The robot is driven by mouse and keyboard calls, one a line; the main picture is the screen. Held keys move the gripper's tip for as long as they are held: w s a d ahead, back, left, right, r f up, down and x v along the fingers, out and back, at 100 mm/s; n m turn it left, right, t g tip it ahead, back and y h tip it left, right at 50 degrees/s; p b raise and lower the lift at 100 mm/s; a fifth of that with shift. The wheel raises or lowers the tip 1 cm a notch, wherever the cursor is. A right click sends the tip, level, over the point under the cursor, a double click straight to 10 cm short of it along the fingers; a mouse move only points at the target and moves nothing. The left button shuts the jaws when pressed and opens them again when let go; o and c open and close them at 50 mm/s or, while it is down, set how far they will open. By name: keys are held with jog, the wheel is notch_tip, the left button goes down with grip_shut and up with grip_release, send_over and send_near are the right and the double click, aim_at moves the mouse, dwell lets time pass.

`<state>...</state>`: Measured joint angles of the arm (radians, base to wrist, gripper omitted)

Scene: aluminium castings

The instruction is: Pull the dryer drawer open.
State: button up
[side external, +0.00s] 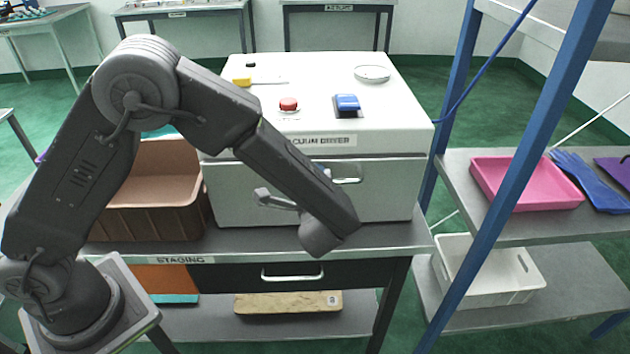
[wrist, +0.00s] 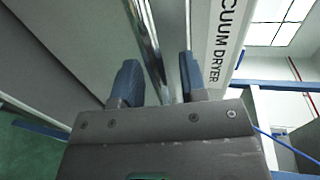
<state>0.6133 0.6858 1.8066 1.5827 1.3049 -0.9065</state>
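The vacuum dryer (side external: 310,75) is a white box on the grey bench. Its drawer front (side external: 395,195) is below the label and looks shut. A silver bar handle (side external: 347,181) is on the drawer front, partly hidden by my arm in the side view. In the wrist view the handle (wrist: 150,45) runs between the two blue fingers of my gripper (wrist: 160,80). The fingers are apart, with a visible gap on each side of the bar. In the side view my gripper (side external: 323,171) is mostly hidden behind my wrist, close to the handle.
A red button (side external: 288,104), a blue item (side external: 347,104) and a dish (side external: 371,73) are on the dryer top. A brown bin (side external: 150,220) stands left of it. Below is a black bench drawer (side external: 350,275). A blue-post shelf (side external: 510,150) stands at right.

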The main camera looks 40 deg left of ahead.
jog(key=shift+c, duration=0.3)
grip_shut()
jog(key=f+v, duration=0.2)
jog(key=v, duration=0.7)
jog(key=f+v, duration=0.2)
jog(key=v, duration=0.7)
jog(key=shift+s+d, duration=0.55)
jog(key=shift+r, duration=0.1)
jog(key=shift+o, duration=0.3)
grip_release()
